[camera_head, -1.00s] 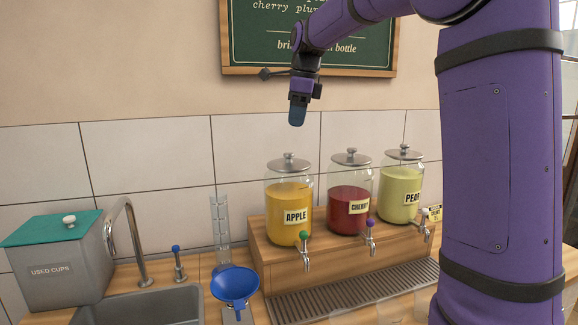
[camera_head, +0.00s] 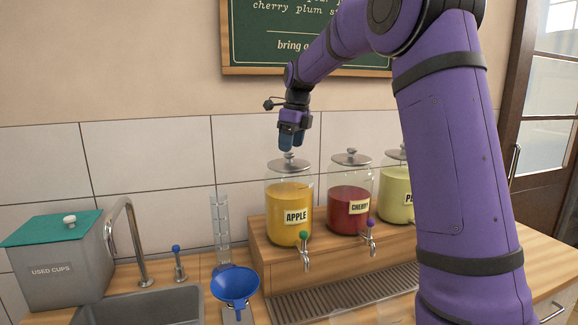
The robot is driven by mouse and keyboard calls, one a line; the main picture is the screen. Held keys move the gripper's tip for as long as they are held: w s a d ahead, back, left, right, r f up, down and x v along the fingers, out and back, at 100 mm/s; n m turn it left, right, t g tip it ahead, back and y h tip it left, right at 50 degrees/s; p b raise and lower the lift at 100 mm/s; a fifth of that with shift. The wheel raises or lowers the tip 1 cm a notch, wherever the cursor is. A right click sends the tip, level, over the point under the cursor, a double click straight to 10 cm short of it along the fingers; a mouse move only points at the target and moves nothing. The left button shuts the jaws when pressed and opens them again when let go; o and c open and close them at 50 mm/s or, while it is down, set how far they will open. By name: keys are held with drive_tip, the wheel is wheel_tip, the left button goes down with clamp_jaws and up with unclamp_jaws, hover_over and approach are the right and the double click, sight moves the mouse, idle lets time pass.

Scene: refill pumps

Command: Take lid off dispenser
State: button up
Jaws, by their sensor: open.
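Three glass dispensers with grey metal lids stand on a wooden riser. The apple dispenser (camera_head: 289,200) holds yellow juice and its lid (camera_head: 290,165) is on, with a small round knob (camera_head: 290,155) on top. The cherry dispenser (camera_head: 349,205) holds red juice and also has its lid (camera_head: 351,159) on. The pear dispenser (camera_head: 395,205) is partly hidden by my arm, with its lid (camera_head: 394,156) on. My gripper (camera_head: 291,150) points down just above the apple lid's knob. It is open, with its fingertips at about knob height in the picture; I cannot tell whether they touch it.
A wooden riser (camera_head: 262,243) carries the dispensers, with taps in front and a drip grate (camera_head: 330,293) below. A blue funnel (camera_head: 234,284), clear measuring tube (camera_head: 221,225), sink (camera_head: 150,305) and used-cups bin (camera_head: 60,270) lie left. A chalkboard (camera_head: 262,35) hangs behind.

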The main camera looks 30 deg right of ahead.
sight(289, 161)
drive_tip(key=shift+w+a+f, duration=0.1)
drive_tip(key=shift+w+f, duration=0.05)
drive_tip(key=shift+f, duration=0.8)
drive_tip(key=shift+w+a+f, duration=0.1)
drive_tip(key=shift+f, duration=0.85)
drive_tip(key=c, duration=1)
drive_tip(key=shift+r, duration=0.2)
